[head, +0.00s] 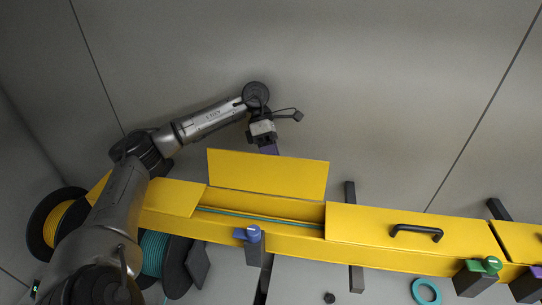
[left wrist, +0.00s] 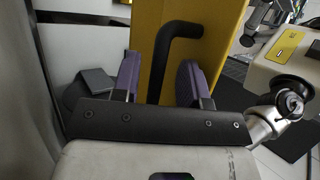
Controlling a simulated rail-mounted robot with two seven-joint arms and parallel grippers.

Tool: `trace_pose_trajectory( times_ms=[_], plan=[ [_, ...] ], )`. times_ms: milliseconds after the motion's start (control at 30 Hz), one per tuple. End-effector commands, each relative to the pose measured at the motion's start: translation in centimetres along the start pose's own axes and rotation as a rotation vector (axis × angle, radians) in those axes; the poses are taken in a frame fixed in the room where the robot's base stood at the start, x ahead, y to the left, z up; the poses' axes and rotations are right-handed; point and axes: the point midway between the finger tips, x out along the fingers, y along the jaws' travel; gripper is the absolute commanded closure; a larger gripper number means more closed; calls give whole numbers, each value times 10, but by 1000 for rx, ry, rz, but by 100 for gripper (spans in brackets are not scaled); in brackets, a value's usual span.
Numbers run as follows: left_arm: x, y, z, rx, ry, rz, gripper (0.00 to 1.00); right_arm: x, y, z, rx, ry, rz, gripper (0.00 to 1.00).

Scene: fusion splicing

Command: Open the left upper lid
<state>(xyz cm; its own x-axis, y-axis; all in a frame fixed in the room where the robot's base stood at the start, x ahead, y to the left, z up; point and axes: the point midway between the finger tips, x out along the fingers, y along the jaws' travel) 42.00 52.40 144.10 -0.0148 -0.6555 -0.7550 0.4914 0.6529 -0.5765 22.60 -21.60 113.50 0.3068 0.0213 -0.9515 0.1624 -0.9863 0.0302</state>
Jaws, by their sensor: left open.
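The left upper lid (head: 268,173) is a flat yellow panel. In the head view it stands raised along the far edge of the yellow trough (head: 290,233), and a teal cable (head: 260,217) shows in the open section below it. My left gripper (head: 268,149) is behind the raised lid, its fingertips partly hidden by it. In the left wrist view the gripper's purple fingers (left wrist: 160,82) are open on either side of the lid's black handle (left wrist: 163,60), with gaps on both sides. The handle is hidden in the head view. My right gripper is not in view.
A closed yellow lid with a black handle (head: 416,232) lies to the right. A blue clamp (head: 249,234) and a green clamp (head: 486,266) stand along the near side. Spools with yellow (head: 58,223) and teal (head: 153,252) cable are at left. Floor behind the trough is clear.

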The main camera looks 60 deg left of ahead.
Motion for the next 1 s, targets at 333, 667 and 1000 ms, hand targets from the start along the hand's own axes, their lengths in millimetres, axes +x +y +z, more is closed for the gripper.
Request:
trace_pose_trajectory(
  times_ms=[333,667,1000],
  plan=[
    [-32,-24,13,0,0,1,60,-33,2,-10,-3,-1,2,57],
    [-27,-70,60,5,0,-3,60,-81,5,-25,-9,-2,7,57],
    [-14,-103,99,4,-2,-2,60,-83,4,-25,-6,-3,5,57]
  ],
)
